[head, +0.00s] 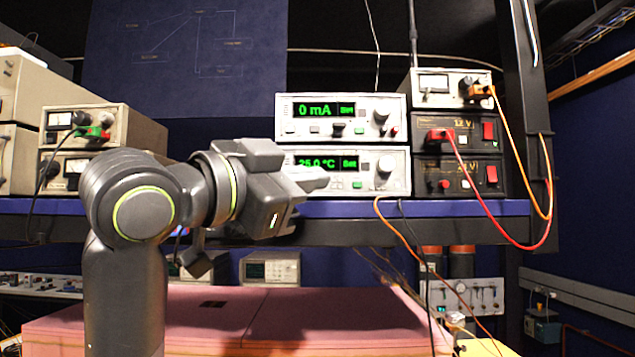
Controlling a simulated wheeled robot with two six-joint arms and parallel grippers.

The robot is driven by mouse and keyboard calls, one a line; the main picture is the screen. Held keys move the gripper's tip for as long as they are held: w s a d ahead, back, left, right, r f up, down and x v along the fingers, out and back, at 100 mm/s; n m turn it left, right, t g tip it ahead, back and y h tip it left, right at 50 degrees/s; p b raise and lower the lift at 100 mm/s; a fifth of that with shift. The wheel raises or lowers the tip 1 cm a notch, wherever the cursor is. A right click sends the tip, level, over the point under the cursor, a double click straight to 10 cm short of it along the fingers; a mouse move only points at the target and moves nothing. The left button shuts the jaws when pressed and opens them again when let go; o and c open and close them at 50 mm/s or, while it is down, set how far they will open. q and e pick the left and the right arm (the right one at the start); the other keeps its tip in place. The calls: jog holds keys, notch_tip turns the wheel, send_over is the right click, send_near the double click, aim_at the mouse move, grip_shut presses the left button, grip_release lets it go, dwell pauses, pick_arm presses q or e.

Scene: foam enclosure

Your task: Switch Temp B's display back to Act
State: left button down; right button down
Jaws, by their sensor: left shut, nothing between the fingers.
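A white temperature controller (398,172) stands on the blue-edged shelf, its green display (335,163) reading 25.0 °C with a small "Set" field at right. I take it for Temp B; no such label is legible. It has a round knob (386,164) at right and small buttons below the display. My left gripper (318,180) comes in from the left, shut and empty, its fingertips in front of the controller's lower left face. Whether the fingertips touch the panel I cannot tell. My right gripper is out of view.
A similar unit (300,128) reading 0 mA, "Set", sits on top. Black 12 V supplies (462,140) with red and orange cables stand right of the stack. Grey meters (110,118) stand at left. The shelf edge (420,208) runs below; pink foam (340,315) lies lower.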

pick_arm(q)
jog(key=shift+w+p, duration=1.3)
jog(key=shift+w, duration=2.4)
jog(key=shift+w, duration=0.1)
jog(key=shift+w, duration=0.35)
jog(key=shift+w+p, duration=0.3)
jog(key=shift+s, duration=0.1)
jog(key=shift+s+a+b, duration=0.1)
jog(key=shift+s+b, duration=0.25)
jog(key=shift+s, duration=0.25)
